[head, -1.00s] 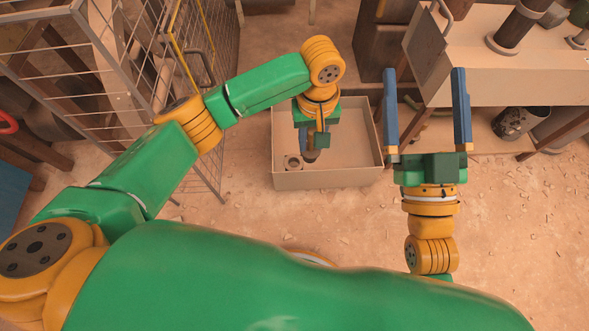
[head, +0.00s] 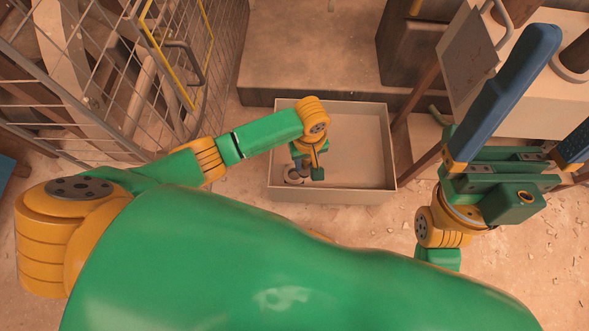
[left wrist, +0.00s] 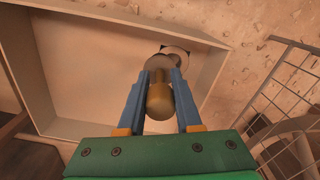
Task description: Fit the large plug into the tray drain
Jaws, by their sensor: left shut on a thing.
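The tray (head: 382,187) is a pale, shallow rectangular box on the floor. Its drain (head: 292,178) is a round ring near the tray's near left corner; in the left wrist view the drain (left wrist: 176,50) is partly hidden behind the plug. My left gripper (head: 308,172) points down into that corner, just right of the drain. It is shut on the large plug (left wrist: 159,98), a brownish round piece with a rounded stem and a wider disc at the far end. The plug appears beside the drain, overlapping it in view; their height gap is unclear. My right gripper (head: 555,110) is open and empty, raised at the right.
A wire mesh cage (head: 165,75) stands left of the tray. A low plinth (head: 300,60) lies behind it. A bench (head: 520,75) with pipes stands at the right, close to my right gripper. The tray's right part is clear.

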